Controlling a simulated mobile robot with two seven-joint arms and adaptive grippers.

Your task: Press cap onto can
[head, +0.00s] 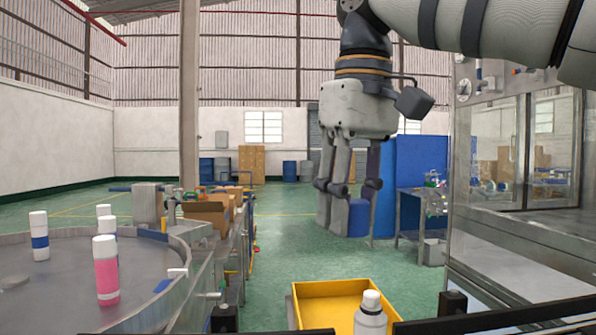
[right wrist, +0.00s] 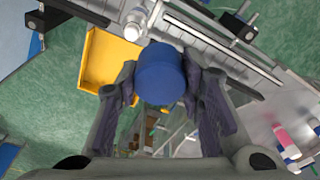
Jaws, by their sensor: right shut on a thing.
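My right gripper (head: 346,218) hangs from above in the middle of the head view, fingers pointing down. It is shut on a blue cap (head: 358,218), which also shows between the fingertips in the right wrist view (right wrist: 161,76). A grey can (head: 369,323) with a white top stands upright at the bottom of the head view; its lower part is cut off. The can (right wrist: 140,14) also shows in the right wrist view, beyond the cap and slightly left. Cap and can are apart. My left gripper is not in view.
A yellow bin (head: 325,300) lies beside the can. At left, a round metal table (head: 60,290) holds several cans, one pink (head: 106,278). A glass-walled machine (head: 515,160) stands at right. Cardboard boxes (head: 207,212) sit along the conveyor side.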

